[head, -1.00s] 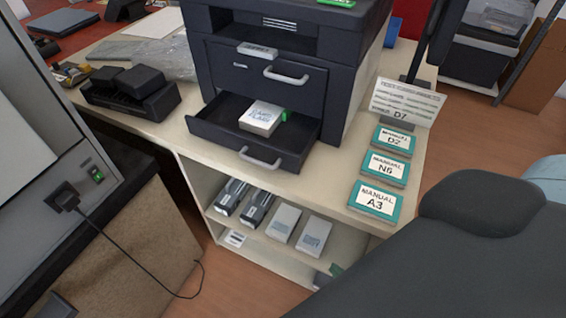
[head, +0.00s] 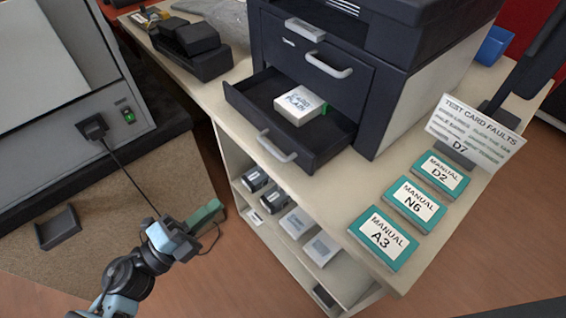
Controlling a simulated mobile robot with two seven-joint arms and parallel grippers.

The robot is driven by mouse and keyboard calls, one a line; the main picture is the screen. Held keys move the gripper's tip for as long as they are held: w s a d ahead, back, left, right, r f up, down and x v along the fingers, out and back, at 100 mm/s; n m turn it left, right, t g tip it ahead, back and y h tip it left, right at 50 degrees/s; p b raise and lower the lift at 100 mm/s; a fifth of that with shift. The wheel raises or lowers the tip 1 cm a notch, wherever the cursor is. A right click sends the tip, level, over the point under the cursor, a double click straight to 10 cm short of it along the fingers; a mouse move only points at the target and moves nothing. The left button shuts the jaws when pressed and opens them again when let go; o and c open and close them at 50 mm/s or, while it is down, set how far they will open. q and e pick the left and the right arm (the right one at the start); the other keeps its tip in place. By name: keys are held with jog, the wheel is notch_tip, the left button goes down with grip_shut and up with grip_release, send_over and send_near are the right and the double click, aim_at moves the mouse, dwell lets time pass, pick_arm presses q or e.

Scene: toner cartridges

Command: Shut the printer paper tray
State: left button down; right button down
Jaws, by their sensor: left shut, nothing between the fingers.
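The dark printer (head: 400,85) stands on the pale desk. Its lower paper tray (head: 315,142) is pulled out toward the front, with a grey bar handle (head: 276,147) on its front. A white pack labelled "CARD PLAIN" (head: 299,108) lies inside the tray. My left gripper (head: 205,213) is at the lower left, shut and empty. In the picture it is below and left of the tray handle, clearly apart from it. My right gripper is not in view.
An upper drawer (head: 315,62) is shut above the tray. The shelf below holds cartridges and boxes (head: 297,223). A grey machine (head: 70,75) with a cable is at left.

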pick_arm(q)
jog(key=shift+w, duration=0.1)
jog(key=p, duration=0.1)
send_near(287, 149)
jog(key=w+d+r, duration=0.1)
jog(key=d+r, duration=0.1)
jog(key=shift+w+d+f, duration=0.2)
jog(key=shift+w+d, duration=0.1)
jog(key=shift+w, duration=0.2)
jog(key=shift+d, duration=0.1)
jog(key=x, duration=0.4)
jog(key=shift+w+d+f, duration=0.2)
jog(key=shift+d+f, duration=0.05)
jog(key=shift+f, duration=0.1)
